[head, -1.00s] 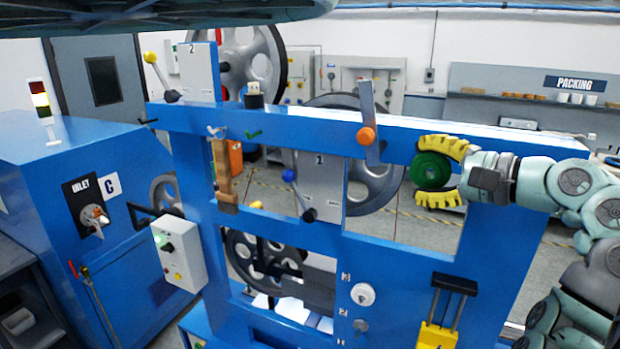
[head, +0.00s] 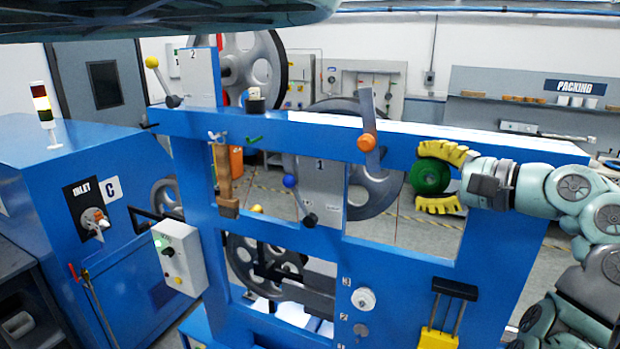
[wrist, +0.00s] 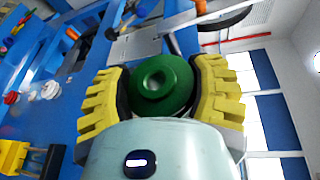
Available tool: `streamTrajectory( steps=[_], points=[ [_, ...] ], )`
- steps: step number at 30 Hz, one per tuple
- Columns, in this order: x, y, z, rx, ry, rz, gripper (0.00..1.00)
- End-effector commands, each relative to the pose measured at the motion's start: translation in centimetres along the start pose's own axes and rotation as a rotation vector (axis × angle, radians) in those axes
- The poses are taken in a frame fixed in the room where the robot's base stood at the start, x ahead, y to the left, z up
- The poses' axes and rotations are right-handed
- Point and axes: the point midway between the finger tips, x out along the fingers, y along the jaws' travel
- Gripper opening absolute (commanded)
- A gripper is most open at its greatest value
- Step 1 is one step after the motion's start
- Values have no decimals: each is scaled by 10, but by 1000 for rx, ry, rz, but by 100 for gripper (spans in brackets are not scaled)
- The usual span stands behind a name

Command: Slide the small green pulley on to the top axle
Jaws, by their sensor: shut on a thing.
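The small green pulley (head: 430,176) is a round green disc with a hollow centre. My gripper (head: 440,178) has yellow ribbed fingers and is shut on the pulley, one finger above and one below in the head view. In the wrist view the pulley (wrist: 160,85) sits between the two fingers, its face turned to the camera. The gripper holds it in front of the upper right part of the blue frame (head: 300,137). I cannot tell for sure which part is the top axle.
A plate marked 1 (head: 320,185) and a large grey wheel (head: 375,190) are behind the frame's opening. A wooden-handled brush (head: 226,180) hangs at left. A yellow-handled tool (head: 437,338) is lower right.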

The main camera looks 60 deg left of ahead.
Motion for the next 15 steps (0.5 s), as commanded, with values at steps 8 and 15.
streamTrajectory(
  steps=[8,15],
  points=[
    [2,-1,-7,0,1,0,20],
    [4,-2,-15,-1,2,1,20]
  ],
)
